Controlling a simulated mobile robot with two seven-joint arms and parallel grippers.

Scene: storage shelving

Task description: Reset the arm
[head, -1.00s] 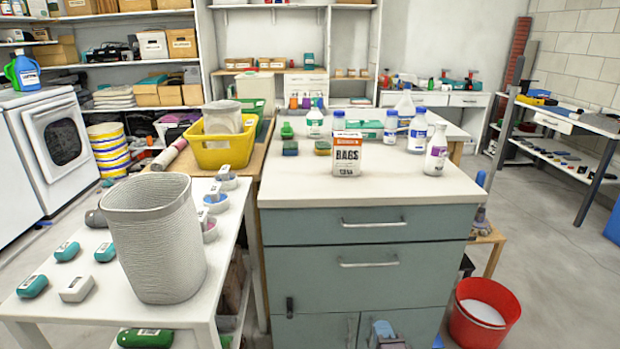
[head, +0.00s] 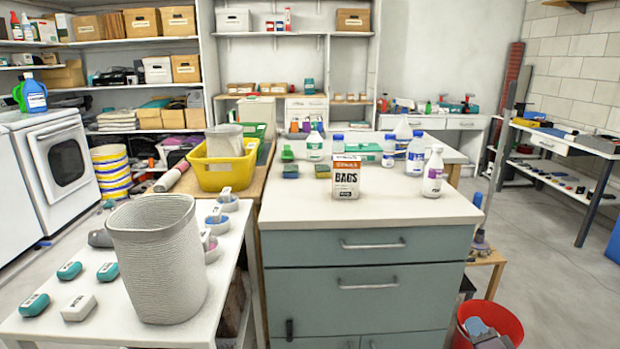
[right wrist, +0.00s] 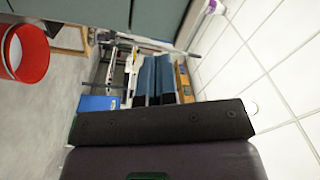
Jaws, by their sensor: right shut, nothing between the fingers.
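My right gripper (head: 480,328) shows at the bottom right of the head view, in front of the red bucket (head: 513,322) and covering part of it. Its jaws are shut with nothing seen between them. In the right wrist view a dark bar and a dark body fill the lower middle, and the red bucket (right wrist: 27,52) shows at the upper left. My left gripper is not in view.
A grey-green cabinet (head: 365,297) bears a bag box (head: 346,178) and several bottles. A white table (head: 88,325) at left bears a woven basket (head: 157,262) and small boxes. Grey floor (head: 560,270) is open at right.

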